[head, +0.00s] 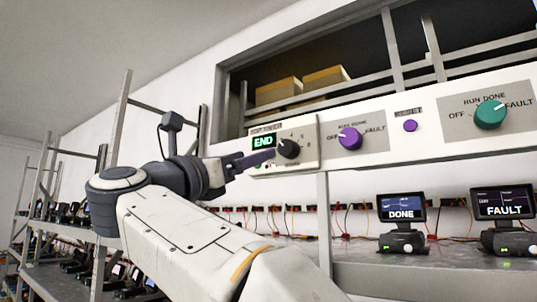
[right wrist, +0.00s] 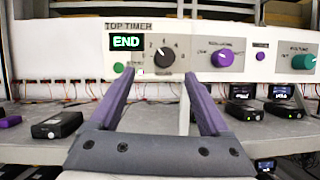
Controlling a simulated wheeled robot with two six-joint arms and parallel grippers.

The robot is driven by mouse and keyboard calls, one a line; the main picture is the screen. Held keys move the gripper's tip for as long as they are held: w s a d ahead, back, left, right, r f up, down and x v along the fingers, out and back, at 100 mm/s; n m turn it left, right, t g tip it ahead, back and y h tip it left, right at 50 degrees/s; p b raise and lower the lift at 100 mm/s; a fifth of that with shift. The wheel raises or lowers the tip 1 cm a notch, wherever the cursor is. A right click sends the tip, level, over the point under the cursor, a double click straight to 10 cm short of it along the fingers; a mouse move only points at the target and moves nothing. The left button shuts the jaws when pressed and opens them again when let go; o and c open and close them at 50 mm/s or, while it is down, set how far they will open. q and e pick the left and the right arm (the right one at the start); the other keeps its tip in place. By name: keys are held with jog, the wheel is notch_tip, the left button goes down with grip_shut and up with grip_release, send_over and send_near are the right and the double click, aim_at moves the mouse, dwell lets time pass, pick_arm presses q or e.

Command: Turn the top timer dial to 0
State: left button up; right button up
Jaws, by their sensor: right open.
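The top timer dial (right wrist: 165,58) is a black knob on a white panel with a ring of small numbers. Its white pointer line seems to lean up and left, but the exact number is too small to tell. A green "END" display (right wrist: 126,42) sits left of it, under the "TOP TIMER" label. My right gripper (right wrist: 160,73) is open, its purple fingers spread to either side below the dial. In the head view the dial (head: 289,148) is just right of the fingertips of my right gripper (head: 268,157); contact cannot be told. My left gripper is not in view.
A purple knob (head: 350,138), a purple button (head: 410,126) and a teal knob (head: 490,114) sit farther right on the panel. Screens reading "DONE" (head: 401,208) and "FAULT" (head: 503,203) stand on the shelf below. A green button (right wrist: 118,68) is below the display.

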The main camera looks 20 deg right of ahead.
aim_at(285, 147)
jog(key=shift+m+g, duration=0.4)
jog(key=p+x, duration=0.1)
jog(key=x, duration=0.2)
jog(key=p+x, duration=0.2)
jog(key=x, duration=0.1)
jog(key=p+x, duration=0.2)
jog(key=x, duration=0.1)
jog(key=shift+s+d+r, duration=0.1)
jog(key=shift+s+d, duration=0.05)
jog(key=shift+s, duration=0.2)
jog(key=shift+x, duration=0.8)
jog(key=shift+c, duration=0.2)
